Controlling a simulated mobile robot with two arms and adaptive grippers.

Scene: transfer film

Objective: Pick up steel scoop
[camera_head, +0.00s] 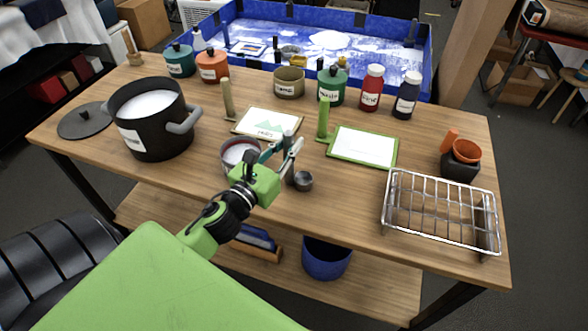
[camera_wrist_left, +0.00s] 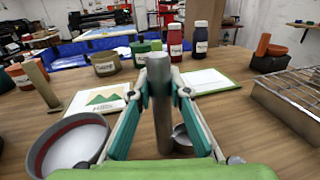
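The steel scoop (camera_head: 303,181) has a small round metal bowl and an upright grey handle. Its bowl is low at the table, right of the white-filled pot; I cannot tell whether it touches the wood. In the left wrist view the scoop's handle (camera_wrist_left: 163,125) stands upright between the fingers, with the bowl just behind it to the right. My left gripper (camera_head: 282,146) reaches in from the lower left; in the left wrist view its fingertips (camera_wrist_left: 158,78) close in on both sides of the handle's upper part. My right gripper is not in view.
A small pot of white powder (camera_head: 238,153) stands close left of my left gripper. A large black pot (camera_head: 150,140) is farther left. A green-framed card (camera_head: 363,148) lies behind right, and a wire rack (camera_head: 440,210) stands at right. Bare wood lies between scoop and rack.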

